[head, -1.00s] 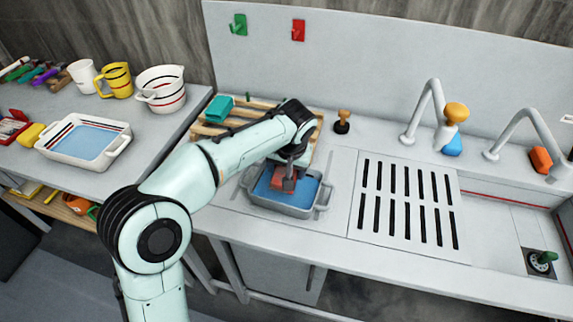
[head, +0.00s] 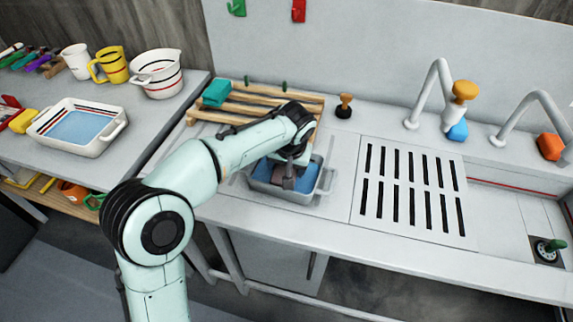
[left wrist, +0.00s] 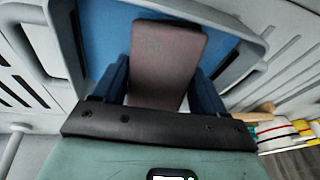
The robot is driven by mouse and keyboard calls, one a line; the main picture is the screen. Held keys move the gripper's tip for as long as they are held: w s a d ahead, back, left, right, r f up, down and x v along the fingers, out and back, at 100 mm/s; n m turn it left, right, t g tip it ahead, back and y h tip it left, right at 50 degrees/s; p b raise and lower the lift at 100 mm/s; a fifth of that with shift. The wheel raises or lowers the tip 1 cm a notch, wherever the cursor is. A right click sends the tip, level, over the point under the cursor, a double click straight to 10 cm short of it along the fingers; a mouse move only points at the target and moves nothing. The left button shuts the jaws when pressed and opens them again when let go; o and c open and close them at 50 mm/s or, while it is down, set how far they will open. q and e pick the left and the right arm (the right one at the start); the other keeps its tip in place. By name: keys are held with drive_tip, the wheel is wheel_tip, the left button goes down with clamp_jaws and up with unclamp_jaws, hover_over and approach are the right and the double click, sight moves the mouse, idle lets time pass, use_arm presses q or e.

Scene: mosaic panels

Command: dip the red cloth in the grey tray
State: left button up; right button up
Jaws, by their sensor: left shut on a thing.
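The grey tray (head: 323,182) holds blue liquid and stands on the counter left of the slotted drain. It also fills the upper part of the left wrist view, with its rim (left wrist: 243,32) on the right. My left gripper (head: 285,180) is down inside the tray, shut on the cloth. In the left wrist view the cloth (left wrist: 168,60) is a flat, dull mauve-brown block between the two fingers, over the blue liquid. Its lower part in the head view is hard to separate from the gripper. My right gripper is not in view.
A wooden slatted rack (head: 265,97) with a teal cloth (head: 217,92) lies behind the tray. A brown-handled stamp (head: 344,105) stands right of it. The slotted drain (head: 410,190) and taps (head: 432,95) are further right. A white tray (head: 95,150) with blue liquid sits on the left table.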

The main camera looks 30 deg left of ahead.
use_arm(q)
drive_tip(key=shift+a, duration=0.1)
drive_tip(key=shift+s+a, duration=0.2)
drive_tip(key=shift+a, duration=0.45)
drive_tip(key=shift+w+d, duration=0.2)
drive_tip(key=shift+d, duration=0.6)
drive_tip(key=shift+a, duration=0.1)
drive_tip(key=shift+s+a, duration=0.2)
drive_tip(key=shift+a, duration=0.5)
